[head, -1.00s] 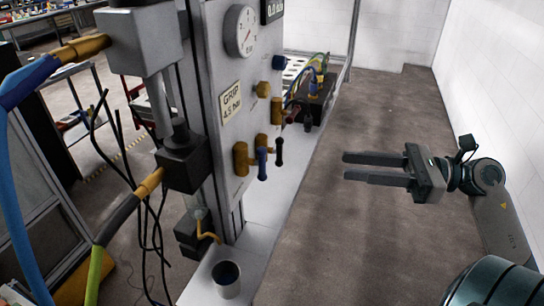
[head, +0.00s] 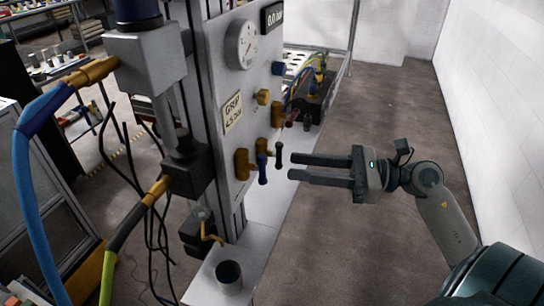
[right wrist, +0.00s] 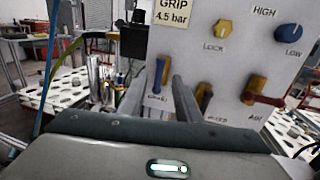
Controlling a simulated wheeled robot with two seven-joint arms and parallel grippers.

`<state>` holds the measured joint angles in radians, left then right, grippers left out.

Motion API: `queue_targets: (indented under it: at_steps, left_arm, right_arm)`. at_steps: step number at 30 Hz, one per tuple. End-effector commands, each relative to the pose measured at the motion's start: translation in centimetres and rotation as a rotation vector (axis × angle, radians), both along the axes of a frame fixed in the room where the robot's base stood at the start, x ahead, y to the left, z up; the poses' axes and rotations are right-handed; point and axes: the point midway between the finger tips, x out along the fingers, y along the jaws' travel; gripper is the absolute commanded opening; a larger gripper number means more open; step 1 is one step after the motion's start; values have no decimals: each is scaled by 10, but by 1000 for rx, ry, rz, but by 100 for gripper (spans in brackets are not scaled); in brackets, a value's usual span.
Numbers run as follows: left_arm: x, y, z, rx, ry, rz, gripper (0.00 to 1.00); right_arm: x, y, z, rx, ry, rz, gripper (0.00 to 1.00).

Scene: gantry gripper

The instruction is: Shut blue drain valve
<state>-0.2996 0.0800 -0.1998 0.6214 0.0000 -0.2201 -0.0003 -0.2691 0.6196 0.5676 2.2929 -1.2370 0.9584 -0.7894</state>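The blue drain valve has a blue handle (head: 262,168) that hangs down beside its brass body (head: 242,164), low on the grey panel. In the right wrist view the blue handle (right wrist: 160,74) stands near upright above a partly blurred label. My right gripper (head: 292,167) is open and empty, its two fingers apart and pointing left at the panel. Its tips are to the right of the blue handle and close to a black-handled valve (head: 279,155), with no clear contact. In the right wrist view the fingers (right wrist: 157,88) reach forward toward the blue handle. My left gripper is not in view.
A red-handled valve (head: 279,113), a yellow knob (head: 263,97) and a blue knob (head: 278,69) sit higher on the panel. A gauge (head: 242,46) is above. A dark cup (head: 229,277) stands below on the white ledge. Open floor lies right of the panel.

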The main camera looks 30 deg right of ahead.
Motion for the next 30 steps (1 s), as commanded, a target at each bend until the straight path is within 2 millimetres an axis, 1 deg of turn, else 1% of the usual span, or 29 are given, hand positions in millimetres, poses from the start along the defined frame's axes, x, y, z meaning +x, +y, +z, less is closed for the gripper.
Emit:
queue_targets:
  at_steps: [1,3,9,12,18,26,27,28,29,30]
  left_arm:
    - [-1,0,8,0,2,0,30]
    - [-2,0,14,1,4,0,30]
    - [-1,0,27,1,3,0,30]
    - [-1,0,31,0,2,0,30]
    - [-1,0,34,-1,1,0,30]
    - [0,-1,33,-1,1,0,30]
    - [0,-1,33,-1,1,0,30]
    - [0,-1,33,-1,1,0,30]
    - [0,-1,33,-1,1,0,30]
    - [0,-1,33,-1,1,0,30]
  right_arm:
    - [5,7,5,2,-1,2,31]
    - [13,15,6,3,-1,1,31]
    - [32,37,5,3,-1,1,31]
    - [39,45,3,2,-1,0,31]
    - [45,52,1,1,-1,0,31]
    - [45,52,0,0,0,0,31]
    - [45,52,0,0,0,0,26]
    - [45,52,0,0,0,0,19]
    - [45,52,0,0,0,0,12]
    - [45,52,0,0,0,0,2]
